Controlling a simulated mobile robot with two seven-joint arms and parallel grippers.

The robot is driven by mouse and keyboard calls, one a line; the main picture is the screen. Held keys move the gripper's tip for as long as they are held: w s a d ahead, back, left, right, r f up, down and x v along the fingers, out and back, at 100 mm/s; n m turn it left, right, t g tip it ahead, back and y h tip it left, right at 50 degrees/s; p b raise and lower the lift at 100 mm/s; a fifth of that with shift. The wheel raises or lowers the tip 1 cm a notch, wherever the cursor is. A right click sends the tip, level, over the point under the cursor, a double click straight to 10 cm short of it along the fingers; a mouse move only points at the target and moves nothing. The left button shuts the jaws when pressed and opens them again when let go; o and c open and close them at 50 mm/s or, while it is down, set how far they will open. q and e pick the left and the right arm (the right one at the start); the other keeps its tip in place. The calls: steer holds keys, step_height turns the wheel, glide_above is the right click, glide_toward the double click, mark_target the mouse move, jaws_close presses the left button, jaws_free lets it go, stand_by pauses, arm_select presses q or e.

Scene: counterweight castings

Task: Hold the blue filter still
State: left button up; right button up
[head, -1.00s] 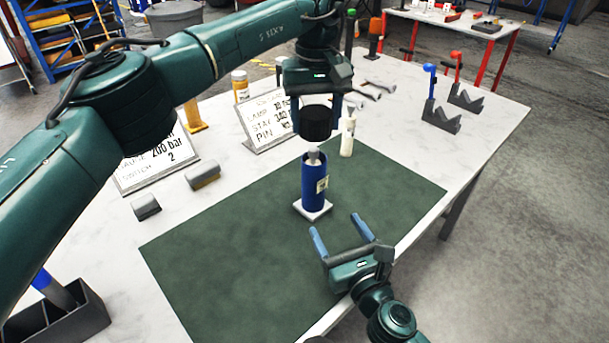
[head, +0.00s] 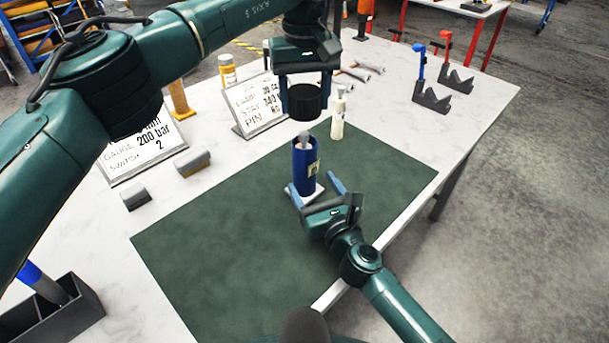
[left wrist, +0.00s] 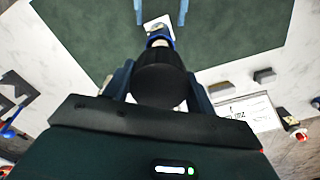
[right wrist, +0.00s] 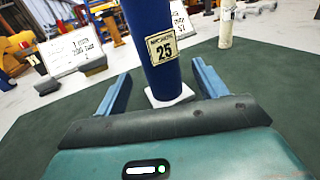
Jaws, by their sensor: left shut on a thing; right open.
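The blue filter (head: 305,168) stands upright on a small white square base on the green mat (head: 240,225). A pale stem sticks up from its open top. In the right wrist view the filter (right wrist: 150,50) shows a label reading 25. My right gripper (head: 313,185) is open, low near the base, with its fingers on either side of the filter and apart from it. My left gripper (head: 305,98) is shut on a black cap (head: 305,102) and holds it above the filter. The cap (left wrist: 160,82) also shows in the left wrist view, with the filter beyond it.
A white bottle (head: 338,118) stands close behind the filter. Sign boards (head: 258,104) and grey blocks (head: 192,162) are on the white table at the left and back. A grey bin (head: 55,315) is at the lower left. The mat's front is clear.

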mark_target(305, 134)
steer(key=shift+x, duration=2.6)
steer(key=shift+c, duration=0.2)
steer(key=c, duration=1.4)
arm_select(q)
steer(key=shift+f, duration=2.5)
arm_select(e)
steer(key=shift+c, duration=0.2)
arm_select(q)
steer(key=shift+f, duration=0.9)
steer(key=shift+f, duration=0.55)
arm_select(e)
jaws_close()
